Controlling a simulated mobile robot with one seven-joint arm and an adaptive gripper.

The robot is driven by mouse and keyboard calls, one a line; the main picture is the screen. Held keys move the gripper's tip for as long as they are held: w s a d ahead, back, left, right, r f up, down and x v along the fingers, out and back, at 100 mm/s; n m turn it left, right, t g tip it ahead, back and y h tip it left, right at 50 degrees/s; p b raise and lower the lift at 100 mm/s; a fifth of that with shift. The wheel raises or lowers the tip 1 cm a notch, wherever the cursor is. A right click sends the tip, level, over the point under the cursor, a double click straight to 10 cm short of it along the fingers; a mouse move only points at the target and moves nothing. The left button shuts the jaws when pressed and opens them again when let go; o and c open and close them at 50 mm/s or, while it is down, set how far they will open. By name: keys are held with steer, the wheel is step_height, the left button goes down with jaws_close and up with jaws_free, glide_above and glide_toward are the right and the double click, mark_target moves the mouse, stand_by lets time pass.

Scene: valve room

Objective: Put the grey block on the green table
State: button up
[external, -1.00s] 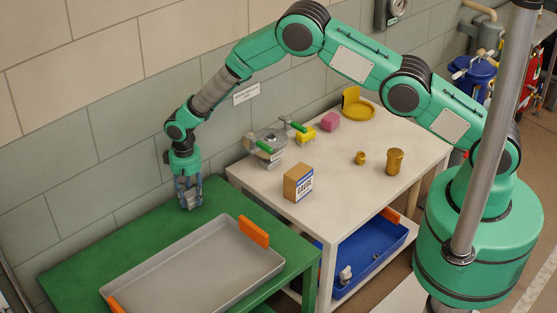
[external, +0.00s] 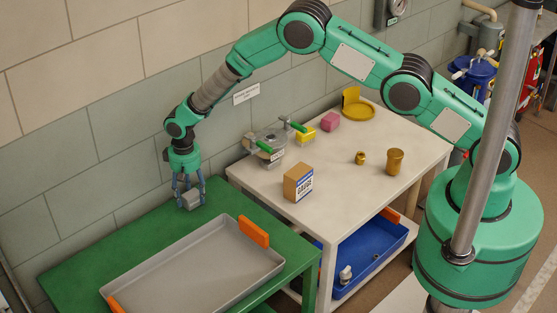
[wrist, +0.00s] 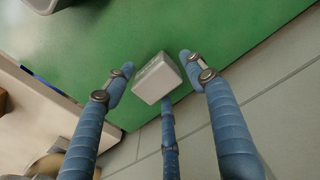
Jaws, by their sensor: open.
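The grey block (external: 191,198) rests on the green table (external: 120,240), near its back edge by the wall. In the wrist view the block (wrist: 156,78) sits on the green surface (wrist: 200,30), slightly turned. My gripper (external: 188,197) is above and around the block with its fingers spread. In the wrist view, the blue fingers of my gripper (wrist: 155,80) stand apart from the block on left and right. A third finger reaches up close below the block; I cannot tell whether it touches.
A grey tray (external: 150,287) with orange handles fills the front of the green table. The wall is close behind.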

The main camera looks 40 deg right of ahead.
step_height(320, 180, up, 11)
steer(key=shift+p, duration=0.35)
stand_by(1.0)
step_height(320, 180, up, 20)
steer(key=t, duration=0.1)
glide_above(190, 195)
steer(key=s+d, duration=0.2)
steer(key=d, duration=0.8)
steer(key=s+d+r+t, duration=0.1)
steer(key=s+d+r, duration=0.45)
steer(key=r, duration=0.25)
steer(key=s+d+r+t, duration=0.1)
steer(key=s+d+r, duration=0.4)
steer(key=d+r, duration=0.25)
steer(key=s+d+r+t, duration=0.1)
steer(key=s+d+r, duration=0.4)
steer(key=s, duration=0.3)
steer(key=s+d+r, duration=0.5)
steer(key=s+d, duration=0.1)
steer(key=s, duration=0.2)
steer(key=s+d, duration=0.3)
steer(key=s, duration=0.6)
steer(key=s+d+f+t, duration=0.1)
steer(key=s+d, duration=0.2)
steer(key=s, duration=0.7)
steer(key=shift+d+t, duration=0.3)
